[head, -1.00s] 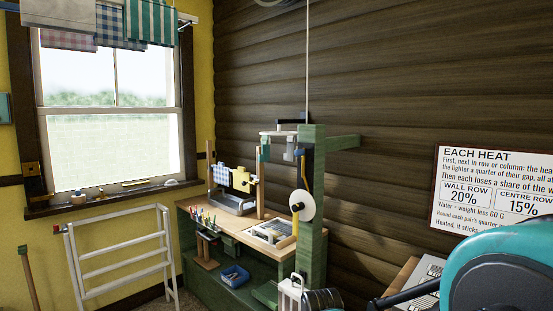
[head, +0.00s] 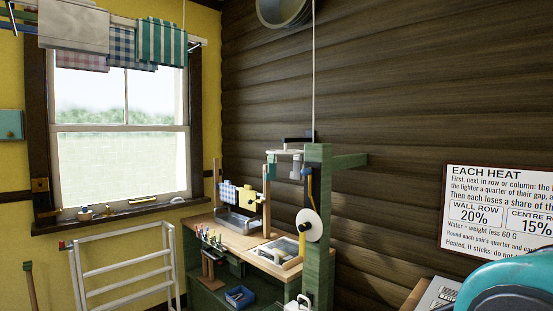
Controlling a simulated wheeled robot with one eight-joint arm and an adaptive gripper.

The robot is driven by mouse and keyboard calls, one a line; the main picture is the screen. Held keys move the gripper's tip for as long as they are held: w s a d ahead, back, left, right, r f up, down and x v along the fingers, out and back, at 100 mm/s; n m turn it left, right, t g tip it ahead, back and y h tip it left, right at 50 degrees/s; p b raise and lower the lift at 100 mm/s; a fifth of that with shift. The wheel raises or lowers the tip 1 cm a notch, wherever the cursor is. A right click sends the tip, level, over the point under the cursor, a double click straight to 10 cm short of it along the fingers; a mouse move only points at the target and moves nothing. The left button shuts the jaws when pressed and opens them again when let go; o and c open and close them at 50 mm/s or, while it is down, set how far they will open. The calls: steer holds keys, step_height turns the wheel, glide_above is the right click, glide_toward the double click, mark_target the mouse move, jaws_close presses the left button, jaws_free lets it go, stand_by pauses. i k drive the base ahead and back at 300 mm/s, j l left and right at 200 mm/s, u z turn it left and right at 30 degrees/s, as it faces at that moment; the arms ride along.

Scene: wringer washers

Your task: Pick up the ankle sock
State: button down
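I cannot make out an ankle sock for certain in the head view. Two small cloths hang above the workbench: a blue checked one (head: 228,193) and a yellow one with dark spots (head: 250,199). I cannot tell whether either is a sock. My gripper is not in view. A rounded teal part, probably a link of my arm, fills the lower right corner and hides what is behind it.
The workbench (head: 229,236) stands in the corner, with a green post (head: 318,220) at its front right. A white drying rack (head: 128,268) stands left of it. Larger cloths, including a green striped one (head: 161,42), hang before the window. A sign (head: 497,207) is on the wall.

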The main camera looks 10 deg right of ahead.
mark_target(282, 255)
steer(key=i+j+u, duration=0.1)
steer(key=i+u, duration=0.25)
steer(key=i+j+u, duration=0.1)
steer(key=i+u, duration=0.55)
steer(key=i+j+z, duration=0.1)
steer(key=i+z, duration=0.15)
steer(key=i, duration=0.3)
